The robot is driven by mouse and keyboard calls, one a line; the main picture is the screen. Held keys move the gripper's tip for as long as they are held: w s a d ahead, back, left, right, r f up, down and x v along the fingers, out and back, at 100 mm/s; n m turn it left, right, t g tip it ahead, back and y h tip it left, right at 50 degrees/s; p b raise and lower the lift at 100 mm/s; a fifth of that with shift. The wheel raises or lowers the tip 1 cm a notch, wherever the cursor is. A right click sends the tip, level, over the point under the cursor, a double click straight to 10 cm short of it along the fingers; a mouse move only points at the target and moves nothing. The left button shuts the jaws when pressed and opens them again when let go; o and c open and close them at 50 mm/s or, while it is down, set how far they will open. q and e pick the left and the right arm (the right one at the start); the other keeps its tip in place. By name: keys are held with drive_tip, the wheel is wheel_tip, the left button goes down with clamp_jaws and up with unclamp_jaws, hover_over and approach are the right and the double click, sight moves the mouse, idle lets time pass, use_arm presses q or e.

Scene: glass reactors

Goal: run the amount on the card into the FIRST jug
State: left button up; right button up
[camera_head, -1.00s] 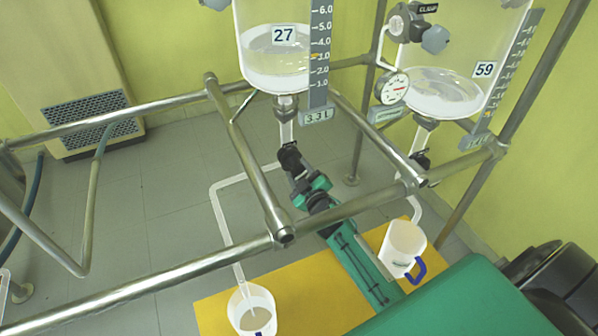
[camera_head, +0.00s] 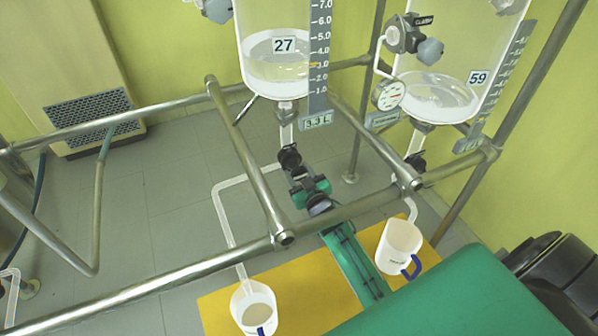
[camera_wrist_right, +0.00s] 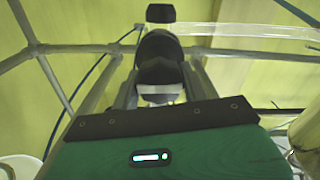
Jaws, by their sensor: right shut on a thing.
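The glass vessel marked 27 (camera_head: 262,68) holds clear liquid beside a grey scale (camera_head: 319,55). A card (camera_head: 317,121) reading 3.3 L hangs below the scale. Under the vessel is a dark outlet valve (camera_head: 289,157), with a clear pipe (camera_head: 224,215) running down to a white jug (camera_head: 254,308) that has liquid in it. My right gripper (camera_head: 296,174) is shut at this valve; in the wrist view its fingers (camera_wrist_right: 162,85) close around a dark handle (camera_wrist_right: 160,58). A second white jug (camera_head: 398,246) with a blue handle stands at right. My left gripper is out of view.
A second vessel marked 59 (camera_head: 440,95), with a gauge (camera_head: 390,95) and its own valve (camera_head: 416,161), stands at right. Steel rails (camera_head: 170,279) cross in front of and around my right arm. The jugs stand on a yellow mat (camera_head: 310,283).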

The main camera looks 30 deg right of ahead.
idle(0.3)
drive_tip(key=o, duration=1)
drive_tip(key=shift+s, duration=0.15)
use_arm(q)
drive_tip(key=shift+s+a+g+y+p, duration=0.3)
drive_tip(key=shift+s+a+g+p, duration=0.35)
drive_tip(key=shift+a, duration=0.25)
use_arm(e)
drive_tip(key=s, duration=1.3)
drive_tip(key=shift+s+a, duration=0.25)
drive_tip(key=shift+a, duration=0.2)
